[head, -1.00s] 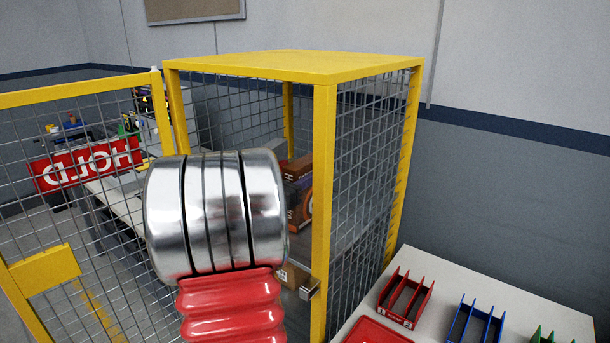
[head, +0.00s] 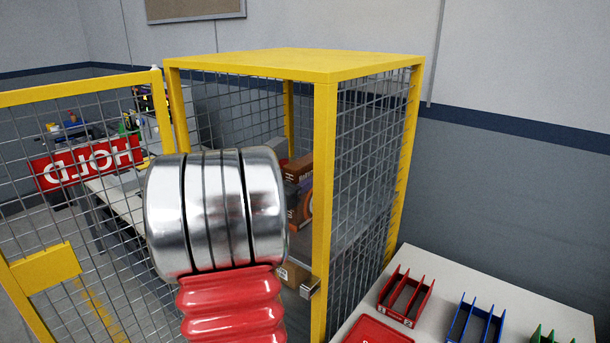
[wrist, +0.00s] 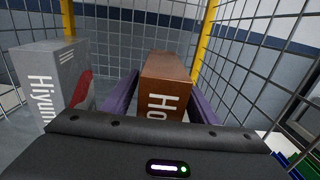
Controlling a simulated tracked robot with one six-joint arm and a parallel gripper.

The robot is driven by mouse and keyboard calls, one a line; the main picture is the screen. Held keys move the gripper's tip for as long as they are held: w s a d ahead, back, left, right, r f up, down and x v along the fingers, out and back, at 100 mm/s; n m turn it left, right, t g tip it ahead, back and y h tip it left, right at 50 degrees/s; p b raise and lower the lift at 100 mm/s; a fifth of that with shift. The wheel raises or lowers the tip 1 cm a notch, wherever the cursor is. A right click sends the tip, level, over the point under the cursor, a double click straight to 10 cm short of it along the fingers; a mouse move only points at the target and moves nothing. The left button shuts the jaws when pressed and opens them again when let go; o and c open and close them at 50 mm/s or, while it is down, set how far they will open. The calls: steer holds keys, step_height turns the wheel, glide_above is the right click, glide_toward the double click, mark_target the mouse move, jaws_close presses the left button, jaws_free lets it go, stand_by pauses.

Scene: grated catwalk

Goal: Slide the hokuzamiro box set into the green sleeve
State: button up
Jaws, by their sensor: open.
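The hokuzamiro box set is a brown box (wrist: 168,82) with white letters "Ho" showing in the wrist view; my gripper's body hides its lower part. My gripper (wrist: 164,84) is open, with one purple finger on each side of the brown box. I cannot tell whether either finger touches it. In the head view my arm hides the gripper, and brown boxes (head: 298,168) show partly inside the cage. The green sleeve (head: 545,337) is a slotted holder at the bottom right of the head view, mostly cut off. Green edges also show in the wrist view's lower right corner.
A grey box (wrist: 52,85) marked "Hiyun" stands left of the gripper. Red (head: 405,298) and blue (head: 474,322) slotted holders stand on the white table.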

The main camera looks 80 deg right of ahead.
steer(key=v, duration=1.3)
steer(key=shift+a, duration=0.3)
stand_by(0.3)
steer(key=w+a+f+m+t+y, duration=0.3)
steer(key=a, duration=0.7)
steer(key=w+a+f+m+t+y, duration=0.2)
steer(key=a+f+m+y, duration=0.15)
steer(key=a, duration=0.65)
steer(key=w+a+f+m+t+y, duration=0.3)
steer(key=a, duration=0.7)
steer(key=w+a+m+t+y, duration=0.2)
steer(key=a+m+t+y, duration=0.2)
steer(key=a, duration=1.8)
steer(key=y, duration=0.3)
steer(key=shift+r+t, duration=0.3)
steer(key=shift+o, duration=0.4)
